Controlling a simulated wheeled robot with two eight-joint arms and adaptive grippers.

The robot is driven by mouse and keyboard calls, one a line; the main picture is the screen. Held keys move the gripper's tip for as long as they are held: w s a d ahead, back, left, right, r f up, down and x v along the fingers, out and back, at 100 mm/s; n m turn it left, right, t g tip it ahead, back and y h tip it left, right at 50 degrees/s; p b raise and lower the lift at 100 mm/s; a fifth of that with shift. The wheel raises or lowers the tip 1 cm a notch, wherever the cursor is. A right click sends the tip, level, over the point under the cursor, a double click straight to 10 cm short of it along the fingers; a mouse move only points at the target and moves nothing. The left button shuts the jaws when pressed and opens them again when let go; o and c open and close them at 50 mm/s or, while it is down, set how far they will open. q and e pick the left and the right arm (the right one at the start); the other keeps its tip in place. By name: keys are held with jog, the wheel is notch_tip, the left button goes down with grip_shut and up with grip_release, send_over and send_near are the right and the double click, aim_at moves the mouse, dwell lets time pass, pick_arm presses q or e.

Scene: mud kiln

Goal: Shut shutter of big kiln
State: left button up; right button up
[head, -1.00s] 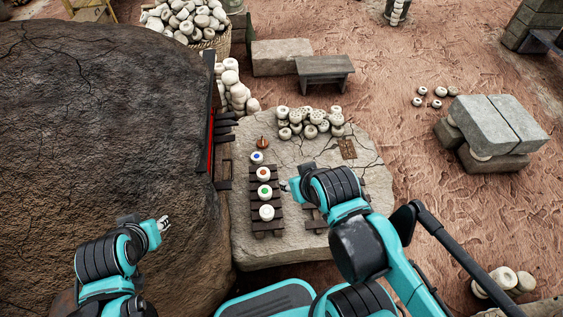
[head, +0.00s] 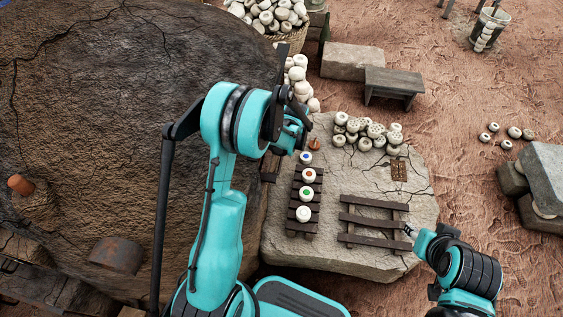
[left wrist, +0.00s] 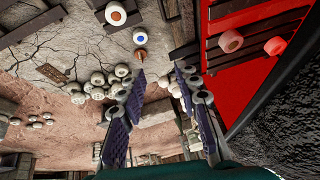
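The big kiln (head: 90,130) is the large cracked brown dome filling the left of the head view. My left arm crosses in front of its mouth. A dark upright edge (head: 282,62) shows there; I cannot tell whether it is the shutter. In the left wrist view the red interior (left wrist: 255,75) is exposed, with pots on a dark rack. My left gripper (left wrist: 160,78) is open and empty beside this opening, its fingers apart; it also shows in the head view (head: 302,128). My right gripper (head: 410,231) is by the stone slab's right edge, too small to read.
The stone slab (head: 330,255) holds a slatted rack (head: 296,232) with several pots, an empty slatted rack (head: 372,222) and a heap of pale pots (head: 366,133). A bench (head: 394,82) and stone blocks stand beyond. Open ground lies to the right.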

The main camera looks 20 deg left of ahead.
pick_arm(q)
jog(key=s+f+x, duration=0.1)
jog(key=s+x, duration=0.1)
jog(key=x, duration=0.8)
jog(key=g, duration=0.1)
send_near(280, 163)
jog(key=shift+n+y, duration=0.4)
jog(key=b+x, duration=0.1)
jog(key=x, duration=0.1)
jog(key=b+x, duration=0.1)
jog(key=x, duration=0.5)
jog(key=shift+w+d+b, duration=0.15)
jog(key=shift+d+b, duration=0.2)
jog(key=shift+b, duration=0.05)
jog(key=shift+c, duration=0.3)
grip_shut()
